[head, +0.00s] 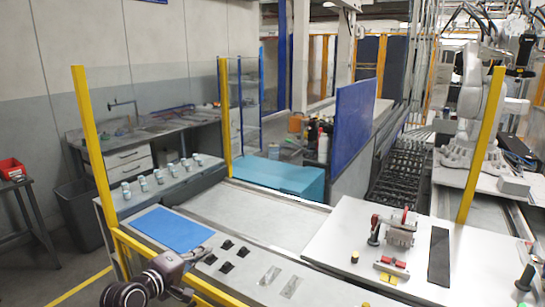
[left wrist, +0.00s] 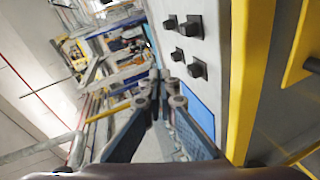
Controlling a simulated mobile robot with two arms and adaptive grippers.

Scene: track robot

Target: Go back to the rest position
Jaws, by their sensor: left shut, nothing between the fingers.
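My left gripper (head: 202,253) is at the bottom of the head view, beside the near edge of the grey worktop (head: 240,285). It is shut and empty. In the left wrist view its dark fingers (left wrist: 160,82) come together at the tips, beside the blue mat and the black blocks. My right gripper is in neither view.
A blue mat (head: 168,229) and several black blocks (head: 227,245) lie on the worktop near my left gripper. Yellow posts (head: 92,140) and a yellow rail (head: 150,252) edge the station. A white table (head: 335,240) with a red-handled fixture (head: 400,230) stands right.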

